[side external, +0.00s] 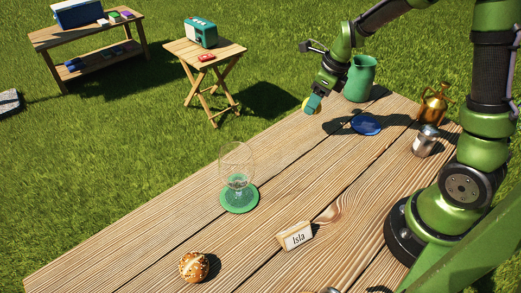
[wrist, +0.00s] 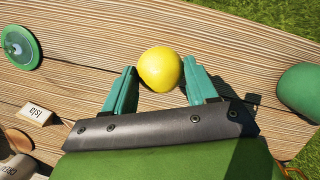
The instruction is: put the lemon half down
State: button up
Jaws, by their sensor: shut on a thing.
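The lemon half (wrist: 160,69) is a yellow rounded shape between the two teal fingers of my gripper (wrist: 161,88) in the wrist view. My gripper is shut on it. In the side external view my gripper (side external: 312,104) is above the far edge of the wooden table (side external: 150,235). Only a small yellow part of the lemon half (side external: 305,104) shows there, mostly hidden behind the fingers. The lemon's cut face is not visible.
A blue disc (side external: 366,124) and a green pitcher (side external: 361,78) are near my gripper. A glass (side external: 237,168) stands on a green coaster (side external: 239,204).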

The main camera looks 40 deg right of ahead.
jog(key=s+a+n+g+y, duration=0.1)
jog(key=a+n+y, duration=0.1)
jog(key=a+n, duration=0.55)
jog(key=n+g, duration=0.4)
jog(key=n, duration=0.7)
send_over(291, 169)
jog(key=f, duration=0.1)
jog(key=shift+t, duration=0.3)
jog(key=f, duration=0.7)
jog(key=shift+w+d+f, duration=0.2)
jog(key=shift+d+f, duration=0.2)
jog(key=shift+f, duration=0.1)
jog(key=o, duration=1.1)
jog(key=shift+c, duration=0.2)
